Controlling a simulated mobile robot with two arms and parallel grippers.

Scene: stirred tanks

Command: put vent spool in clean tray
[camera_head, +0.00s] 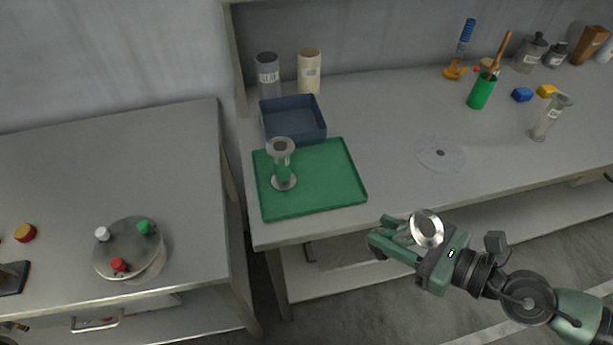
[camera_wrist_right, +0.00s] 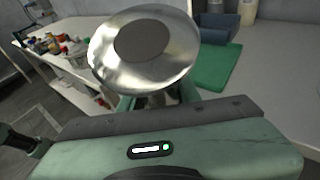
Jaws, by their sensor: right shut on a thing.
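My right gripper (camera_head: 404,232) is shut on a shiny metal flanged spool (camera_head: 427,228), held over the floor gap just in front of the bench. In the right wrist view its round flange and dark bore (camera_wrist_right: 141,38) face the camera; the rest of the spool is hidden behind the flange. The green tray (camera_head: 330,192) lies flat on the bench, left of and beyond the gripper. A similar flanged spool (camera_head: 282,164) stands upright on the tray's left half. Which spool is the vent spool I cannot tell by any label. My left gripper is not in view.
A dark blue bin (camera_head: 308,133) stands behind the green tray (camera_wrist_right: 216,66). Another flanged spool (camera_head: 547,120) stands at the right; a clear disc (camera_head: 440,153) lies on the bench. The tray's right half is free. A round lidded vessel (camera_head: 130,247) is on the left bench.

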